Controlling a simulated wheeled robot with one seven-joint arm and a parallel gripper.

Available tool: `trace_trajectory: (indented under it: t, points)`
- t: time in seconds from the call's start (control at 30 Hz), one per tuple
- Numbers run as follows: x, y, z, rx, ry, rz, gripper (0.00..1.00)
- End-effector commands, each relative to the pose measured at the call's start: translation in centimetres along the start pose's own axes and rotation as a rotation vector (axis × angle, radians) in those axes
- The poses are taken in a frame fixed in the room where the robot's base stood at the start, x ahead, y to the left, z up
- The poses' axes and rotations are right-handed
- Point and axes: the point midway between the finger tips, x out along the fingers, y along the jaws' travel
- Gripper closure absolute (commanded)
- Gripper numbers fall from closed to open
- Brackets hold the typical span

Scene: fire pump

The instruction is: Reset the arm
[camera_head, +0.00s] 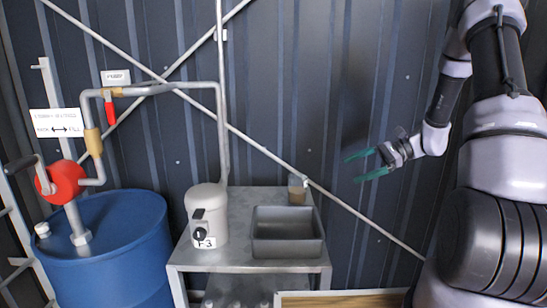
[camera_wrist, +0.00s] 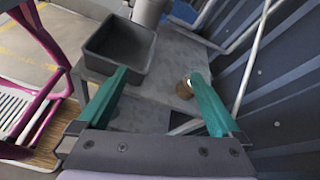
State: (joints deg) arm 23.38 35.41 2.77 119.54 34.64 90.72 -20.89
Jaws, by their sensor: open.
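My gripper (camera_head: 366,165) is at the right in the head view, in mid-air in front of the dark corrugated wall, right of the metal table. Its two teal fingers are apart with nothing between them. The fingers also show in the wrist view, where my gripper (camera_wrist: 157,90) points toward the table. My arm bends down from the upper right of the head view to the gripper.
The metal table (camera_head: 245,196) bears a grey bin (camera_head: 288,252), a white device marked 3 (camera_head: 207,215) and a small brownish cup (camera_head: 297,190). A blue barrel (camera_head: 105,250) with a red hand pump (camera_head: 62,181) stands left. A diagonal brace (camera_head: 365,221) crosses the wall.

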Motion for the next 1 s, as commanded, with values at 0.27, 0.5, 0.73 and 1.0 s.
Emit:
trace_trajectory:
  t: [0.27, 0.5, 0.73, 1.0]
  points:
    - [-1.1, 2.6, 9.3, -0.287, 0.267, 0.201, 0.00]
    - [-2.8, 5.6, 15.4, -0.537, 0.510, 0.310, 0.00]
    - [-4.9, 8.6, 20.4, -0.783, 0.749, 0.353, 0.00]
    - [-7.5, 11.7, 24.8, -1.048, 1.001, 0.332, 0.00]
